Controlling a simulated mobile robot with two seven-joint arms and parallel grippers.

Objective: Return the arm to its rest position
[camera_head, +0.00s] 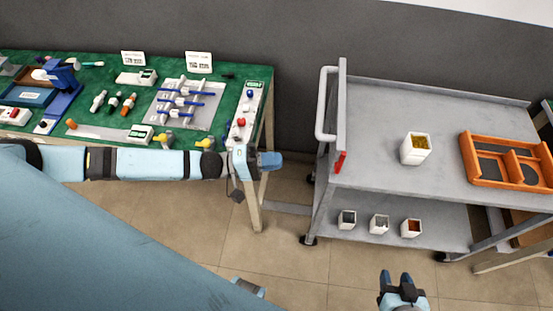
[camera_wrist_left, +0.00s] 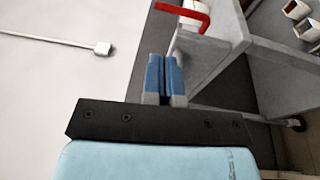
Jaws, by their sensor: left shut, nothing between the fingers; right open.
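My left arm reaches in from the left in the head view, across the front edge of the green table. Its gripper (camera_head: 270,161) is past the table's right corner, over the gap before the grey cart. In the left wrist view its blue fingers (camera_wrist_left: 166,75) are together with nothing between them. My right gripper (camera_head: 396,279) is at the bottom of the head view, in front of the cart, with its two blue fingers apart and empty.
The green table (camera_head: 250,74) holds blue-handled parts, pumps and labels. The grey cart (camera_head: 380,95) carries a white canister (camera_head: 415,148) and an orange tray (camera_head: 466,148) on top; three small canisters stand on its lower shelf. A red hook (camera_head: 340,162) hangs at its left end. Tiled floor lies between.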

